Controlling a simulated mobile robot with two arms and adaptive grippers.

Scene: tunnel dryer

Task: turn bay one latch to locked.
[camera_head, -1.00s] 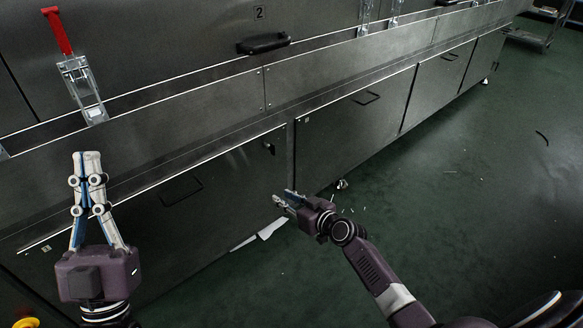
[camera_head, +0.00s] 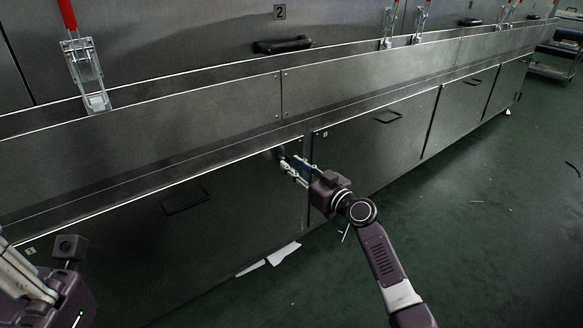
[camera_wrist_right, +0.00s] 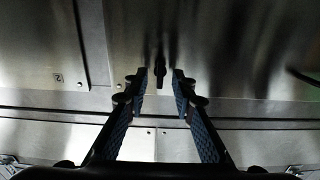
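The bay one latch (camera_wrist_right: 160,70) is a small dark knob in the right wrist view, on the metal door between my finger tips. In the head view it is mostly hidden by my right gripper at the upper right corner of the lower door (camera_head: 220,235). My right gripper (camera_head: 285,163) points at that corner. In the right wrist view (camera_wrist_right: 162,80) its fingers are apart, one each side of the latch, with gaps visible; I cannot tell whether either touches it. My left gripper is partly in the head view (camera_head: 18,272) at the lower left, its tips cut off.
A red-handled clamp (camera_head: 84,75) stands on the upper panel at the left. The lower door has a recessed handle (camera_head: 185,201); the adjoining door has another (camera_head: 387,117). White scraps (camera_head: 270,258) lie on the green floor (camera_head: 480,210), which is mostly clear to the right.

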